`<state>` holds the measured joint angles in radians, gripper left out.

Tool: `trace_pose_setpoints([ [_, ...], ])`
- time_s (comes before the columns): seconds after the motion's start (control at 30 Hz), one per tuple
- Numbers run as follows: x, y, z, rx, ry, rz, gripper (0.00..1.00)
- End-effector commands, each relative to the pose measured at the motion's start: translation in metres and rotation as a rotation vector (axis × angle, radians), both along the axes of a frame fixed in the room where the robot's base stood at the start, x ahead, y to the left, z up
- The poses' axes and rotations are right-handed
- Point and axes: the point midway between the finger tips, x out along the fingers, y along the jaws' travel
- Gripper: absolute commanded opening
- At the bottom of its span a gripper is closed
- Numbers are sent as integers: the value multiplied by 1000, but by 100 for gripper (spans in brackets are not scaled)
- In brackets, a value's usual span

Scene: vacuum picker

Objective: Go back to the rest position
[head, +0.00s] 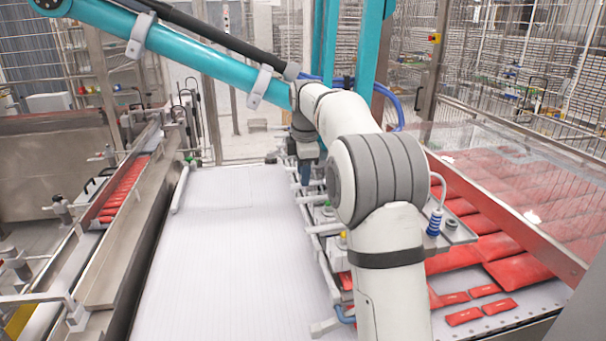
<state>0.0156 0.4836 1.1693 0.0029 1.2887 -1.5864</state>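My white arm (388,255) rises from the bottom of the head view, bends at a grey-banded joint and reaches away from the camera to a wrist (305,128). Below the wrist, a metal frame with rails and small cups (322,228) runs along the right edge of the white belt. My arm covers part of this frame. I cannot make out gripper fingers, or whether anything is held. No rest position is marked in the view.
The white belt (235,260) is bare. Red packets (480,315) lie on the right, many under a clear cover (530,170). A narrow lane on the left holds red packets (125,188). Teal beams (205,55) cross overhead. Mesh fencing (520,60) stands behind.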

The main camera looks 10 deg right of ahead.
Motion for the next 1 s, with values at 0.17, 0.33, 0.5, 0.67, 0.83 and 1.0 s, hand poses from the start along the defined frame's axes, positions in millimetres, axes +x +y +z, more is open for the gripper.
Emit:
trace_pose_setpoints([
  [0.17, -9, 0, 4, 7, -3, -36, 38],
  [0.33, -59, 3, 18, 49, -18, -236, 38],
  [0.5, -132, 5, 22, 114, -39, -521, 38],
  [0.67, -204, 7, 12, 182, -56, -788, 38],
  [0.83, -282, 8, -13, 258, -70, -1070, 38],
  [1.0, -348, 9, -48, 330, -81, -1318, 38],
])
